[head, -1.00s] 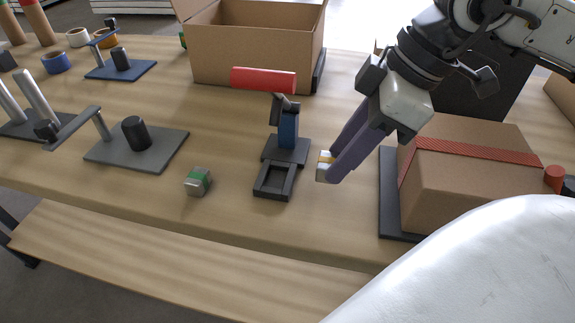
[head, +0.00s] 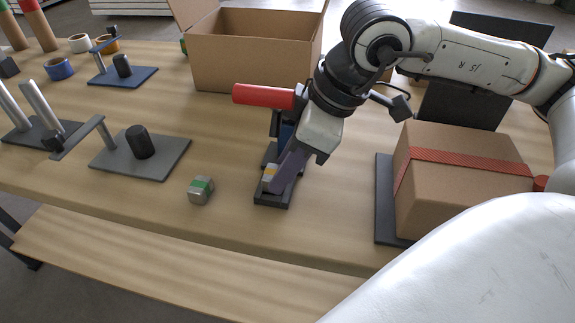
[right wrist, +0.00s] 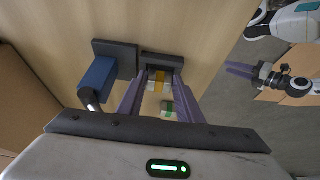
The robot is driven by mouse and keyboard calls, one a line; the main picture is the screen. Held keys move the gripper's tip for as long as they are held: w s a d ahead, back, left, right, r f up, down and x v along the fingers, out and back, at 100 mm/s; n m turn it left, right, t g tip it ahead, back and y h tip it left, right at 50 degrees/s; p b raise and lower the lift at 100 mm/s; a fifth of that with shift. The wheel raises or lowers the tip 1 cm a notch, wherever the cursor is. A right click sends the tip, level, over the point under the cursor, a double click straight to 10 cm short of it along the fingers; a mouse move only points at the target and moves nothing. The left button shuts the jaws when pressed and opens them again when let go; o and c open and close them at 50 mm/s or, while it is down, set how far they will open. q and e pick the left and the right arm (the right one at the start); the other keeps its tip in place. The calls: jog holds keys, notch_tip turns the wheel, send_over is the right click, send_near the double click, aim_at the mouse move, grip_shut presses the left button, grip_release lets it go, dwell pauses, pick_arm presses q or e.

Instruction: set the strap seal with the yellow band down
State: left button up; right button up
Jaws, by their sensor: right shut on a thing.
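My right gripper (head: 277,176) is shut on the strap seal with the yellow band (head: 269,172), a small pale block. In the right wrist view this seal (right wrist: 158,84) sits between my two fingertips. It is over the shallow black tray (head: 271,203) at the front of the press; whether it touches the tray floor I cannot tell. The press has a blue post (right wrist: 97,78) and a red handle (head: 263,96), partly hidden by my right arm. My left gripper (right wrist: 238,70) shows only at the right of the right wrist view, its jaw state unclear.
A seal with a green band (head: 201,190) stands on the table left of the tray. A grey plate with a black peg (head: 140,142) lies further left. A strapped carton (head: 460,180) stands right, an open carton (head: 250,50) behind. Table in front of the tray is clear.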

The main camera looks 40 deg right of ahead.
jog(key=shift+s+d+f, duration=0.15)
jog(key=shift+s+f, duration=0.1)
jog(key=shift+f, duration=0.25)
grip_shut()
jog(key=o, duration=1.2)
grip_release()
jog(key=shift+w, duration=0.1)
jog(key=shift+r, duration=0.15)
jog(key=shift+d+r, duration=0.15)
jog(key=shift+r, duration=0.2)
jog(key=p+v, duration=0.1)
jog(key=v, duration=1)
jog(key=shift+r, duration=0.15)
